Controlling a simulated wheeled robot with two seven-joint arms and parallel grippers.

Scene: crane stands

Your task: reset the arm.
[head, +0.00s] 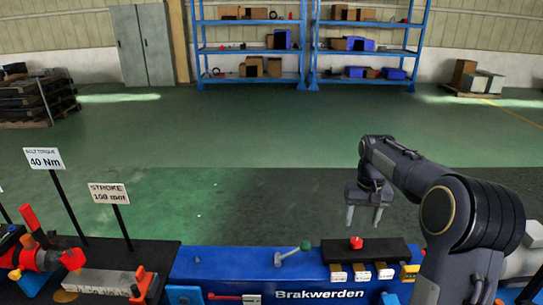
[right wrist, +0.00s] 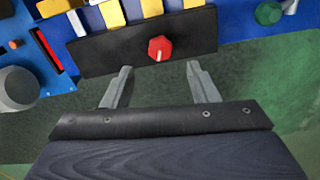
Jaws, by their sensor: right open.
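My right gripper (head: 363,217) is open and empty, its two fingers pointing down above the black panel on the blue Brakwerden bench. In the right wrist view the gripper (right wrist: 160,85) shows its fingers apart, with nothing between them. A red knob (head: 356,242) sits on the black panel (head: 390,248); in the right wrist view the knob (right wrist: 161,48) lies just beyond the fingertips, and no contact shows. My right arm comes in from the right. My left gripper is not in view.
The blue bench (head: 225,262) carries a lever with a green knob (head: 305,246) and several small labelled blocks. Red parts (head: 40,258) and signs on posts (head: 108,194) stand at left. Blue shelves (head: 368,50) are far back. The green floor between is clear.

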